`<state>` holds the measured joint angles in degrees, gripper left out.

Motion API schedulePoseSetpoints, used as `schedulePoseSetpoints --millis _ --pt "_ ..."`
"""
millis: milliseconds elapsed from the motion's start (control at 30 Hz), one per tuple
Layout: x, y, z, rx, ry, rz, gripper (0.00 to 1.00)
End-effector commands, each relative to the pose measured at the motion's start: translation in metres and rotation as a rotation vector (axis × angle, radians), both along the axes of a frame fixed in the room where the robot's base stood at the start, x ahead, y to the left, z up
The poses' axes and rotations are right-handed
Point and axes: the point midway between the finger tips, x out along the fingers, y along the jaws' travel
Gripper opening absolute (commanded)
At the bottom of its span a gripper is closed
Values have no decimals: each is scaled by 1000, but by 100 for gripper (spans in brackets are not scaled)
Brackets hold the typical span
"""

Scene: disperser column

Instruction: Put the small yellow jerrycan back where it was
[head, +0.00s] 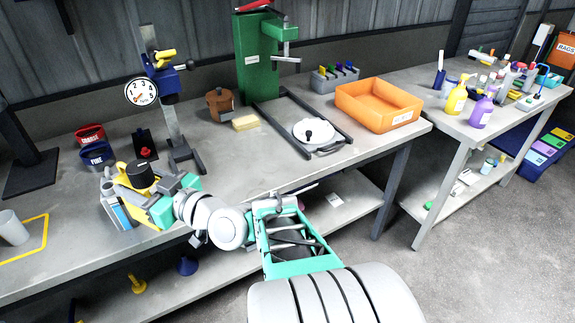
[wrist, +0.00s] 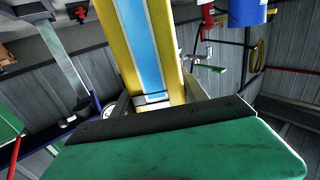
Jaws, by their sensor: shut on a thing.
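The small yellow jerrycan (head: 160,213) is at the left part of the near bench, with a dark round part (head: 140,173) at its top. My gripper (head: 163,200) is shut on it. In the wrist view the jerrycan (wrist: 112,22) rises beyond the dark jaw edge, with a light blue stripe down its yellow face. My arm covers part of it in the head view. I cannot tell whether its base touches the bench.
A yellow outline (head: 42,240) with a grey cup (head: 12,228) marks the bench's left end. Red and blue holders (head: 92,145) and a gauge stand (head: 172,115) are behind the jerrycan. An orange tray (head: 378,104) is at right.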

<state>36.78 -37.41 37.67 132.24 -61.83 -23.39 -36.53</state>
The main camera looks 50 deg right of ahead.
Motion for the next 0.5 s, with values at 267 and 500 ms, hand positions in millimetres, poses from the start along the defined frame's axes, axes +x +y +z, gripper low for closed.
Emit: schedulePoseSetpoints --millis 267,500 --pt "-1 -50 11 -1 -7 -102 0" --pt "-17 -133 25 -3 -9 -274 0"
